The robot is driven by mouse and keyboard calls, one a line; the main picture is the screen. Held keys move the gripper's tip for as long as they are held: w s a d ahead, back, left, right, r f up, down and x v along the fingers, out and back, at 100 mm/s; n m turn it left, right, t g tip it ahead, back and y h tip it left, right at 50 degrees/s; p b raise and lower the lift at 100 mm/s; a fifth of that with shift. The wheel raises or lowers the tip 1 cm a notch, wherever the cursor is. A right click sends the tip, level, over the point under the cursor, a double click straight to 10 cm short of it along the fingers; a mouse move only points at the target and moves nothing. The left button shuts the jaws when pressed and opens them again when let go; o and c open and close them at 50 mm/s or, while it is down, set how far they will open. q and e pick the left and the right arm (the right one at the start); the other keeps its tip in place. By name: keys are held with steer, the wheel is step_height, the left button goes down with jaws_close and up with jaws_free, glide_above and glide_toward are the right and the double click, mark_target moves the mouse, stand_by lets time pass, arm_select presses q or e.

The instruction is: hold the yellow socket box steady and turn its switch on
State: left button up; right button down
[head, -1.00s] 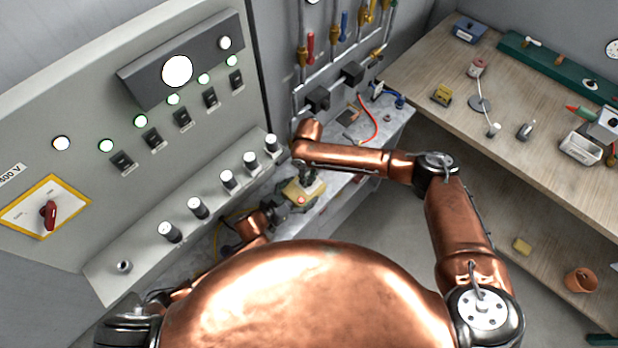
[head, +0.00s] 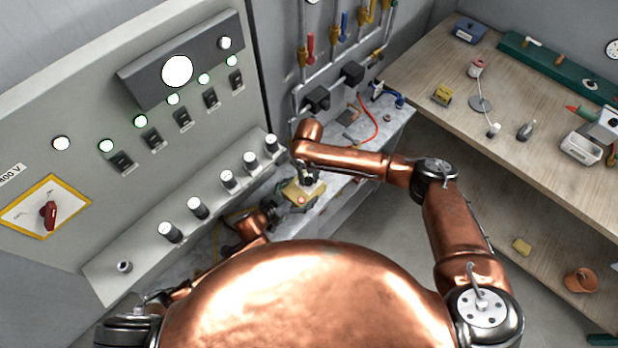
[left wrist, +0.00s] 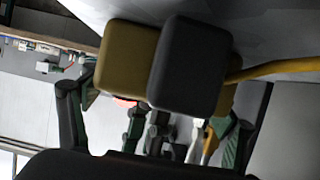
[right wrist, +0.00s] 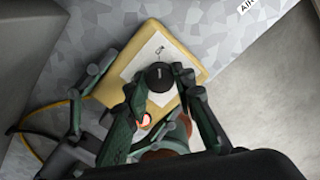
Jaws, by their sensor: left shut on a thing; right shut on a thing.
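The yellow socket box (head: 300,193) is on the grey bench between my grippers. The right wrist view shows its yellow edge (right wrist: 196,48), white face plate, round black switch knob (right wrist: 160,78) with a white mark, and glowing orange-red light (right wrist: 146,120). My right gripper (right wrist: 162,88) is shut on the knob, with a finger on each side. My left gripper (left wrist: 155,105) is shut on the box body; its contact points are partly hidden. The left wrist view shows the yellow box side (left wrist: 122,62) and a dark square part (left wrist: 190,65) close up.
A yellow cable (right wrist: 40,115) runs from the box. A grey control panel (head: 80,110) with a ledge of knobs stands left. Pipes with valves (head: 310,50) are behind. A wooden workbench (head: 540,140) with small items stands right.

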mark_target(309, 179)
stand_by(0.3)
steer(key=c, duration=1.6)
jaws_free()
step_height(309, 179, up, 12)
steer(key=shift+r, duration=0.1)
arm_select(q)
steer(key=o, duration=1.8)
